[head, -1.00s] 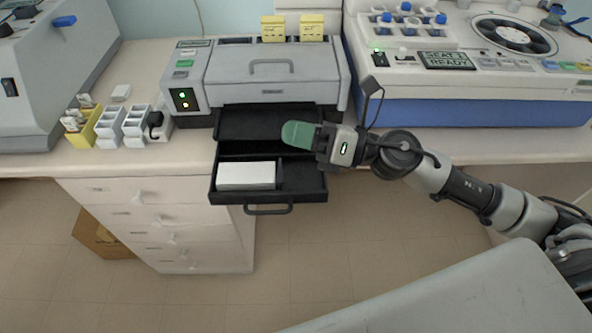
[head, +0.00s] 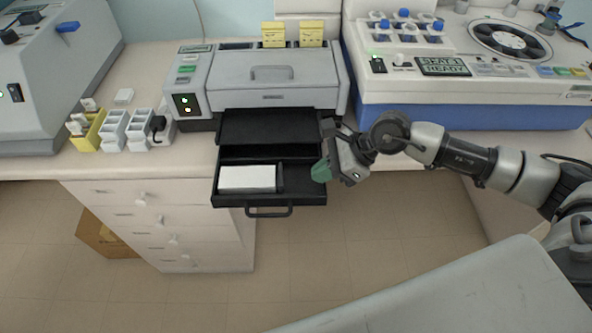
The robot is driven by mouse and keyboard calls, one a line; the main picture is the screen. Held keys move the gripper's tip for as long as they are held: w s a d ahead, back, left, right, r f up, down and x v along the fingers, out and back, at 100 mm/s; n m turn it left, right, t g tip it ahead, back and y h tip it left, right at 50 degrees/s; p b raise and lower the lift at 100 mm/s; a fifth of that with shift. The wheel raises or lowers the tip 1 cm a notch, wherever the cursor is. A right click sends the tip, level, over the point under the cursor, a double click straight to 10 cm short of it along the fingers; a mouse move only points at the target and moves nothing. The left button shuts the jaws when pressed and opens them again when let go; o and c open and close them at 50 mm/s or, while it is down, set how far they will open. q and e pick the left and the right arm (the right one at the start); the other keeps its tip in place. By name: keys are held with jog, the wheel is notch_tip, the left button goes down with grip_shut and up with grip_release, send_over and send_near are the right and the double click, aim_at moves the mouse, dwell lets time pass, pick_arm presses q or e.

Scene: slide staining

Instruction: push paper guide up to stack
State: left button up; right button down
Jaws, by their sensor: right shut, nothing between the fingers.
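A white paper stack (head: 247,179) lies in the left part of the open black drawer tray (head: 303,196) under the grey printer-like machine. A dark upright paper guide (head: 281,178) stands at the stack's right side; I cannot tell whether it touches the paper. My right gripper (head: 321,171), with green fingertips, is shut and empty. It points downward at the right side of the tray, to the right of the guide and apart from it. My left gripper is not in view.
The grey machine (head: 272,88) stands above the tray. The tray's front handle (head: 268,212) sticks out past the counter. Small white and yellow racks (head: 88,132) stand to the left. A large white and blue device (head: 470,115) stands behind my right arm.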

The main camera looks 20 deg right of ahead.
aim_at(281, 177)
jog(key=a, duration=0.1)
jog(key=w+a+f+p, duration=0.1)
jog(key=a, duration=0.1)
jog(key=a+p, duration=0.1)
jog(key=a, duration=0.1)
jog(key=shift+w+f, duration=0.15)
jog(key=shift+w, duration=0.05)
jog(key=shift+a, duration=0.15)
jog(key=shift+f, duration=0.1)
jog(key=shift+w+a+f+b, duration=0.1)
jog(key=shift+a+b, duration=0.2)
jog(key=shift+w+a+b, duration=0.1)
jog(key=shift+a+b, duration=0.2)
jog(key=shift+a, duration=0.05)
